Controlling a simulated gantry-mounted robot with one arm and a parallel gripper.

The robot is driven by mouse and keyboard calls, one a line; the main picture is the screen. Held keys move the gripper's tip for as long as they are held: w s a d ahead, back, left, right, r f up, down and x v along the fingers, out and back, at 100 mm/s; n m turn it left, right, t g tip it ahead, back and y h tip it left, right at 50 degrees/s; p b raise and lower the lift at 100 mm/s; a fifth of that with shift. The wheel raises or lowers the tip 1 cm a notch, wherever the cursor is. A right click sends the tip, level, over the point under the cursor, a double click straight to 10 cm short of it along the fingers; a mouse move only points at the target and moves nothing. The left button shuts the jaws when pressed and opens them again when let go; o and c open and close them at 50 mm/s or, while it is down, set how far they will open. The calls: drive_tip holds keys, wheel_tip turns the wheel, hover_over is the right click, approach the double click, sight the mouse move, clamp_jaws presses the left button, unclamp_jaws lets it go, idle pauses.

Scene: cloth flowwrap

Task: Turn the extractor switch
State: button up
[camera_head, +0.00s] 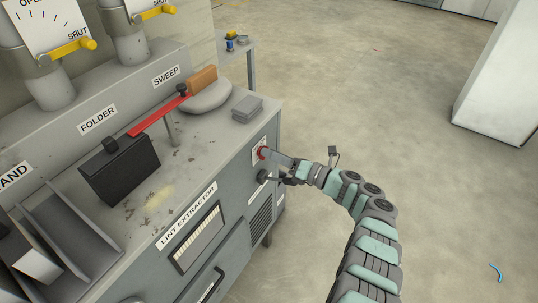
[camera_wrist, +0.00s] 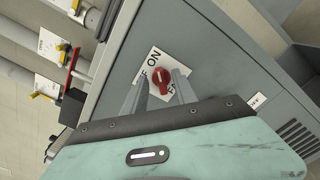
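In the head view my gripper (camera_head: 276,166) reaches the end face from the right.
The grey machine (camera_head: 205,165) carries a "LINT EXTRACTOR" panel (camera_head: 196,238), a black box (camera_head: 120,170), a red bar (camera_head: 158,116) and a grey block (camera_head: 247,108) on top. Yellow-handled valves (camera_head: 73,46) stand at the back.

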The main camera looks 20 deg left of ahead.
drive_tip(key=shift+w+a, duration=0.1)
drive_tip(key=shift+a, duration=0.6)
drive_tip(key=shift+c, duration=0.5)
clamp_jaws()
